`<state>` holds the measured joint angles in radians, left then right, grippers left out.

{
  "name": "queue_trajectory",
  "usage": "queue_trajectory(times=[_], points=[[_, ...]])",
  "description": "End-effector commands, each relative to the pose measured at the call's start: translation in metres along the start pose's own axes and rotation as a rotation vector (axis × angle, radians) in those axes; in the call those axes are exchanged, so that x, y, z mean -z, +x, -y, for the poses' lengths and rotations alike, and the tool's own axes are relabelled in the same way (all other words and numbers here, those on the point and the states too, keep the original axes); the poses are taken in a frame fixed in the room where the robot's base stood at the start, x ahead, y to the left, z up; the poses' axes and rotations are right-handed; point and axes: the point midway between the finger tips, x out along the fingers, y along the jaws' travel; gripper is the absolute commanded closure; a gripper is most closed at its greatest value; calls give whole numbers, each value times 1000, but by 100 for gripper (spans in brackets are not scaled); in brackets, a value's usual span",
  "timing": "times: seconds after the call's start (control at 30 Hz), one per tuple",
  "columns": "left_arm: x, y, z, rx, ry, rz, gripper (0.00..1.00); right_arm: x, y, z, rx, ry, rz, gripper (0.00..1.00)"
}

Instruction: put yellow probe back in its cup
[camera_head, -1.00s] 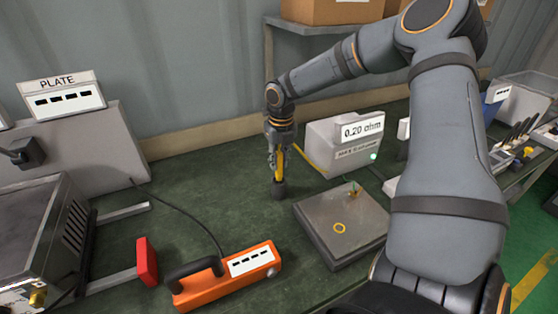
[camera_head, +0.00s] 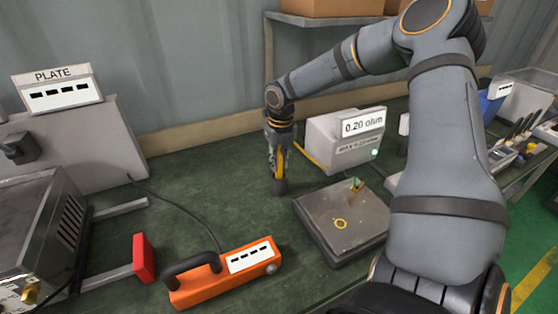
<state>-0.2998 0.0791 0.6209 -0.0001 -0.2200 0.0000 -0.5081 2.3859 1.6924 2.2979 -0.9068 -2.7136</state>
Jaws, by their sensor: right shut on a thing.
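The yellow probe (camera_head: 281,164) is upright between the fingers of my right gripper (camera_head: 278,157), which is shut on it. Its lower end is at a small dark cup (camera_head: 279,187) on the green bench, left of the grey meter box. I cannot tell how deep the tip sits in the cup. A yellow lead (camera_head: 312,158) runs beside the meter box (camera_head: 346,139), which reads 0.20 ohm. My left gripper is not in view.
A grey plate block (camera_head: 318,233) with a yellow ring stands right of centre. An orange handled meter (camera_head: 228,274) lies in front. Bench (camera_head: 200,190) is free around the cup's left side.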

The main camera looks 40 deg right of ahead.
Motion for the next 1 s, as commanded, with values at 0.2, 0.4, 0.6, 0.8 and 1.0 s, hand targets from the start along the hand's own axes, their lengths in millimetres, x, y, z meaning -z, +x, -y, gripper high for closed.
queue_trajectory(times=[0.2,0.4,0.6,0.8,1.0], points=[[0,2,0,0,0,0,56,0,5,0,0,0,0,100],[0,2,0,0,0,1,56,0,4,0,0,0,0,51],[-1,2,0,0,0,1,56,0,4,0,0,0,0,51],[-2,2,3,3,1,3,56,-1,-8,0,-1,0,3,51],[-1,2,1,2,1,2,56,-1,-54,0,-1,1,6,51]])
